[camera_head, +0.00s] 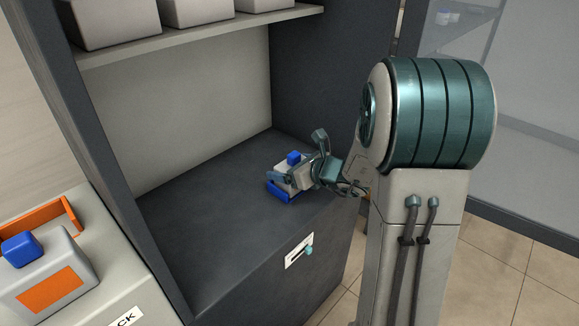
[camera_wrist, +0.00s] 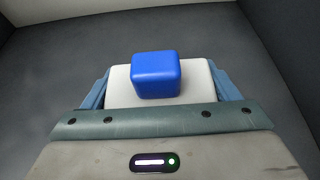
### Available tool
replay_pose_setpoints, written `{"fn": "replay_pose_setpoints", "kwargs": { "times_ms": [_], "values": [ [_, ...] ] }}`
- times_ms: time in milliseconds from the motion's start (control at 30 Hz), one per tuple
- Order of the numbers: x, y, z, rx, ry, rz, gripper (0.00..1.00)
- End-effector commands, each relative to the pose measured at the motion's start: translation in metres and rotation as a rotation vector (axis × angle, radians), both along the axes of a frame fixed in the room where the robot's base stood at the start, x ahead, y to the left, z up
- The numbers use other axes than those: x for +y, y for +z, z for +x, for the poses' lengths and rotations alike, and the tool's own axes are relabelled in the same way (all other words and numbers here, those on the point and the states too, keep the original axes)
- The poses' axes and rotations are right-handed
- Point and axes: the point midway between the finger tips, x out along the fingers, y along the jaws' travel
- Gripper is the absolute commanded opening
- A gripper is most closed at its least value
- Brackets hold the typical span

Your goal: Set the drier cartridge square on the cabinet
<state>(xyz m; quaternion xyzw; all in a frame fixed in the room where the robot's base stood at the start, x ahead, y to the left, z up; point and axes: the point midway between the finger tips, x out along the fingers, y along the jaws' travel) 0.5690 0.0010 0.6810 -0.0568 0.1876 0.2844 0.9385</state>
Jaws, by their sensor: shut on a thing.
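The drier cartridge, a pale block (camera_head: 292,177) with a blue knob (camera_head: 294,157) on top, is at the right part of the dark cabinet's worktop (camera_head: 215,215). My gripper (camera_head: 293,174) is shut on it from the right, with a finger on each side. In the wrist view the pale block (camera_wrist: 120,92) and blue knob (camera_wrist: 157,74) sit between my fingers. The block's underside is hidden, so contact with the worktop is unclear.
A shelf (camera_head: 200,37) with several pale boxes hangs above the worktop. The cabinet's dark side wall (camera_head: 318,85) rises behind my gripper. At left, another pale block with an orange panel (camera_head: 50,289) stands by an orange bracket (camera_head: 45,213). The worktop's left part is clear.

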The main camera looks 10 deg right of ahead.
Motion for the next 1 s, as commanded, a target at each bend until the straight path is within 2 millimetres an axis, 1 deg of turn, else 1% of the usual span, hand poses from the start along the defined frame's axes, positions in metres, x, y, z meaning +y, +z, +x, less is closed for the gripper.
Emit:
{"fn": "replay_pose_setpoints", "kwargs": {
  "times_ms": [333,367,400,433,667,767,867,1000],
  "values": [
    [0.000,-0.006,0.000,-0.001,0.000,0.001,0.53],
    [0.000,-0.005,0.000,-0.001,0.000,0.001,0.84],
    [0.000,-0.005,0.000,-0.001,0.000,0.000,0.96],
    [0.000,-0.005,0.000,-0.001,0.000,0.001,1.00],
    [0.000,-0.005,-0.001,0.001,0.000,-0.001,1.00],
    [-0.004,-0.002,-0.005,0.000,-0.001,0.000,1.00],
    [-0.012,0.005,-0.015,0.000,-0.004,-0.001,1.00],
    [-0.028,0.019,-0.039,-0.001,-0.005,-0.001,1.00]
  ]
}}
